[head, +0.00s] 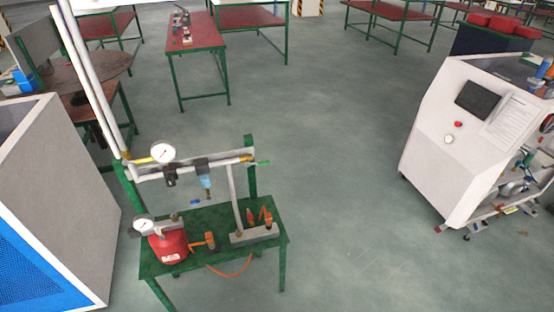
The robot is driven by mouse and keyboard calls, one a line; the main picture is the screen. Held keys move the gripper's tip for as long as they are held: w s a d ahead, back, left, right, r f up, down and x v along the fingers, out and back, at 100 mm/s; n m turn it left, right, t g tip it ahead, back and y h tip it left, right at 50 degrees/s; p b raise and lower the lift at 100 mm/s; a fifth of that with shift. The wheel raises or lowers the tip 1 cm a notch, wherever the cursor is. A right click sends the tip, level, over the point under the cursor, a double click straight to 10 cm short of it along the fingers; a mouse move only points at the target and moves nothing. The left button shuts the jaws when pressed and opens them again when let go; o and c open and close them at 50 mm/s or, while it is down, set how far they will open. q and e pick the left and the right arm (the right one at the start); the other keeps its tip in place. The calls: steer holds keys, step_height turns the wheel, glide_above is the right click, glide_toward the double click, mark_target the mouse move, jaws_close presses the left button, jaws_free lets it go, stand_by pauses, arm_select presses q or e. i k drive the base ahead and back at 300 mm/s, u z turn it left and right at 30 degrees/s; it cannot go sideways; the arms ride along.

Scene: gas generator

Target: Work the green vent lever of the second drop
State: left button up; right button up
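A green-framed stand (262,228) with a green top stands left of centre in the head view. A pale horizontal pipe (222,162) runs across above its top. A small green lever (263,163) sticks out at the pipe's right end. A yellow lever (143,160) is at the pipe's left end. A small blue handle (195,202) is below the black and blue unit (204,180) under the pipe. A slanting pale pipe (234,192) comes down right of it. I cannot tell which drop is the second. Neither of my grippers is in view.
The stand also holds a red tank (168,246), gauges (163,152) and an orange hose (236,273). A white and blue cabinet (62,185) stands close at left. A white machine (466,140) is at right. The floor between is clear.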

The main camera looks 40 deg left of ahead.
mark_target(259, 163)
steer(key=i, duration=2.1)
